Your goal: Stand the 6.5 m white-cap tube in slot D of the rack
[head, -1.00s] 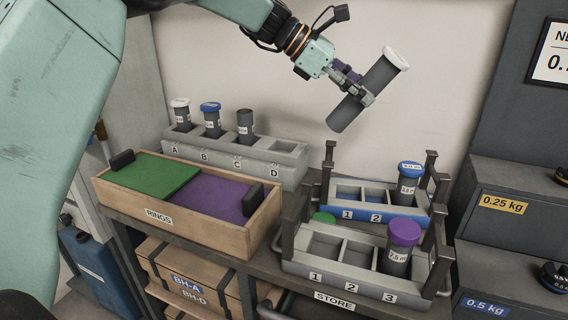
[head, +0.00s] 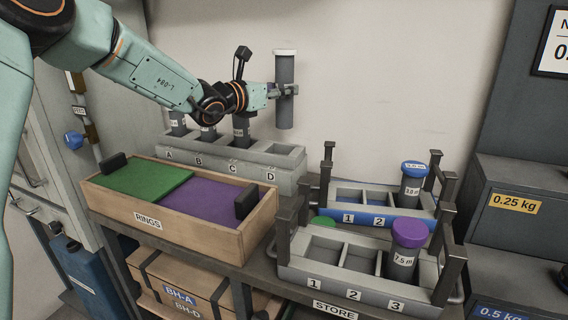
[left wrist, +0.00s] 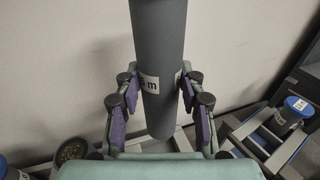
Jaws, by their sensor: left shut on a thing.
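The white-cap tube (head: 285,108), dark grey, hangs upright in my left gripper (head: 287,90), which is shut around its middle. The tube's lower end is above the grey rack (head: 225,166), near slot D (head: 284,149), which looks empty. I cannot tell whether it is exactly over the slot. Tubes stand in slots A, B and C, their tops partly hidden by my left arm. My right gripper is not in view.
A wooden rings box (head: 160,227) with green and purple lids is in front of the rack. Right of it, a grey tray (head: 318,272) holds a purple-cap tube (head: 405,245). Behind that, a blue-fronted tray (head: 370,218) holds a blue-cap tube (head: 411,185).

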